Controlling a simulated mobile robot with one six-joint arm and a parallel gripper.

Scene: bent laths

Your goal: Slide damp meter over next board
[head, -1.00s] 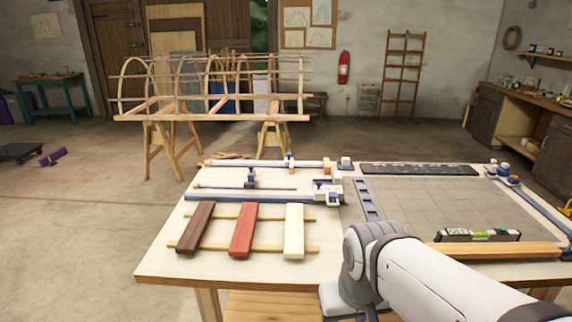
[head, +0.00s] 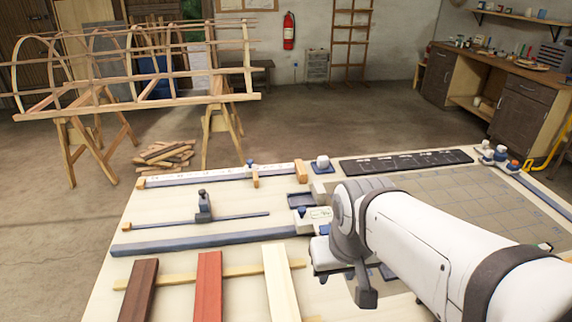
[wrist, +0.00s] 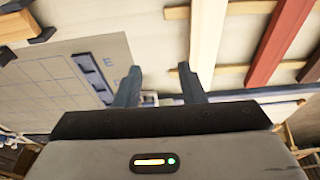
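Three boards lie side by side across two thin battens: a dark brown board (head: 139,291), a red board (head: 208,287) and a cream board (head: 281,285). A small white-and-blue device with a pale display (head: 316,217), which looks like the damp meter, stands behind the cream board, at the right end of a blue rail. My gripper (wrist: 160,84) shows two spread fingers with nothing clearly held between them. It points over the table near the cream board (wrist: 207,40), with the red board (wrist: 280,40) beyond. In the head view my arm hides the fingertips.
The blue rail (head: 200,243), a thin rod with a slider (head: 203,207) and a white scale bar (head: 215,175) lie behind the boards. A gridded mat (head: 470,195) covers the table's right side. A wooden rib frame on trestles (head: 130,85) stands beyond the table.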

